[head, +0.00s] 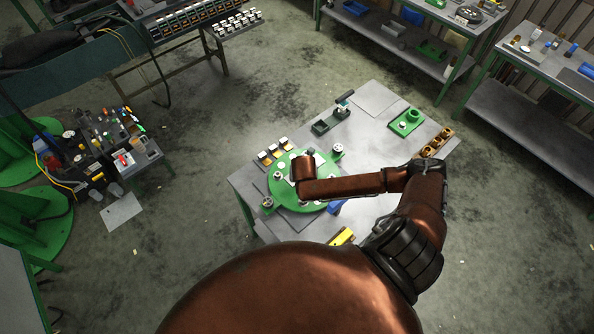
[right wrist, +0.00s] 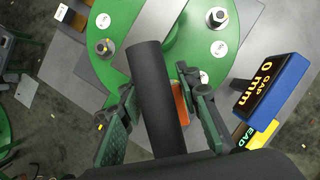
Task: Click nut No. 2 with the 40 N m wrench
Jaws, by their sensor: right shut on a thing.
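The green disc (head: 285,196) lies on the table, partly hidden by my right arm. In the right wrist view it (right wrist: 135,12) carries metal nuts on studs, one at the left (right wrist: 103,48) and one at the upper right (right wrist: 217,17). My right gripper (right wrist: 160,115) is shut on a thick black cylindrical handle (right wrist: 153,90), apparently the wrench, above the disc. An orange part (right wrist: 181,102) shows beside the handle. The wrench head is hidden, so contact with a nut cannot be told. My left gripper is out of view.
A blue block reading "GAP 0 mm" (right wrist: 270,85) and a yellow block (right wrist: 262,134) are right of the gripper. A green tray (head: 405,122), brown cups (head: 436,143) and a dark green holder (head: 320,127) stand on the table. Small blocks (head: 272,152) lie behind the disc.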

